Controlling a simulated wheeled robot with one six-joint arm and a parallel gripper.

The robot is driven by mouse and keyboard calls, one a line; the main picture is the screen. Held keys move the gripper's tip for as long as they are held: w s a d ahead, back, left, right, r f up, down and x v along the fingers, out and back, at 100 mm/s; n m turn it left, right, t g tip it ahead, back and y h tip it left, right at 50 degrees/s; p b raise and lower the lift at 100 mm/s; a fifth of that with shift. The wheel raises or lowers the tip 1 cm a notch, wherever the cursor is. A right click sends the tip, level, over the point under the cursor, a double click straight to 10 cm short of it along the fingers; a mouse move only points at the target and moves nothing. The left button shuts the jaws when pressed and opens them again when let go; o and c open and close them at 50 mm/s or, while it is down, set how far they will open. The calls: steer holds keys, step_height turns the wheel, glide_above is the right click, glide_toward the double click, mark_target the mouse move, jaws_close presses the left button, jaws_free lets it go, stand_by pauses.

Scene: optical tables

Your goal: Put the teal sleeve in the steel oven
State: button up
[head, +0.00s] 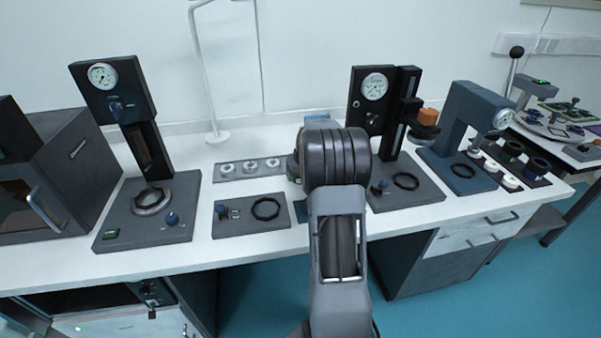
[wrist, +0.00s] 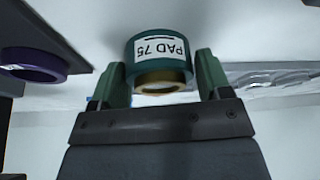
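The teal sleeve (wrist: 158,50) shows in the wrist view with an upside-down white label reading "PAD 75" and a brass-coloured ring at its near end. My gripper (wrist: 160,72) has a finger on each side of it and appears closed on it. In the head view my arm's wrist hides the gripper and the sleeve, near the middle of the bench. A dark grey box oven (head: 70,175) with a window and a handle stands at the left end of the bench. Another oven-like unit with knobs (head: 112,297) is below the bench top. I cannot tell which is the steel oven.
Dial-gauge stands rise at the left (head: 147,135) and right of my arm (head: 375,110), with a blue-grey press (head: 455,125) farther right. A flat plate with a black ring (head: 252,214) lies left of my arm. A purple ring (wrist: 35,66) shows in the wrist view.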

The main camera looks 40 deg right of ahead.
steer(key=shift+o, duration=1.4)
steer(key=shift+r, duration=0.1)
